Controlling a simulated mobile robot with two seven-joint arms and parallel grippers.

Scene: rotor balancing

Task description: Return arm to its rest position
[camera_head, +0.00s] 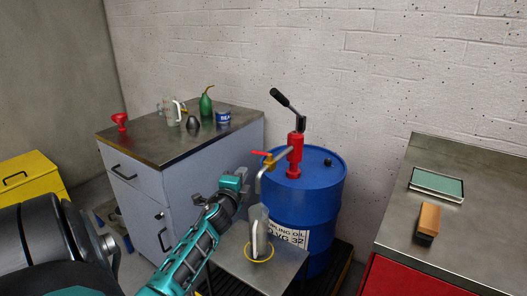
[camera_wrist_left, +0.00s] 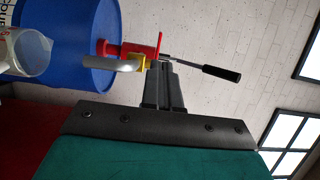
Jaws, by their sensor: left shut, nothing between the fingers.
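My left arm reaches up from the bottom left in the head view. Its teal-and-black gripper (camera_head: 241,174) is in front of the blue oil drum (camera_head: 305,200), left of the red hand pump (camera_head: 295,155). In the left wrist view, the gripper's two dark fingers (camera_wrist_left: 167,70) are together with nothing between them. The pump's spout and yellow fitting (camera_wrist_left: 137,63) show just beyond the fingertips; I cannot tell the exact gap. A clear jug (camera_head: 263,228) stands below the spout on a small metal stand (camera_head: 282,268). My right gripper is not in view.
A grey cabinet (camera_head: 150,150) at the back left carries a red funnel (camera_head: 120,121), a green oil can (camera_head: 206,103) and a blue tin (camera_head: 223,117). A metal bench (camera_head: 470,235) at right holds a green-topped box (camera_head: 436,184) and a brush (camera_head: 428,220). A yellow cabinet (camera_head: 30,178) stands at left.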

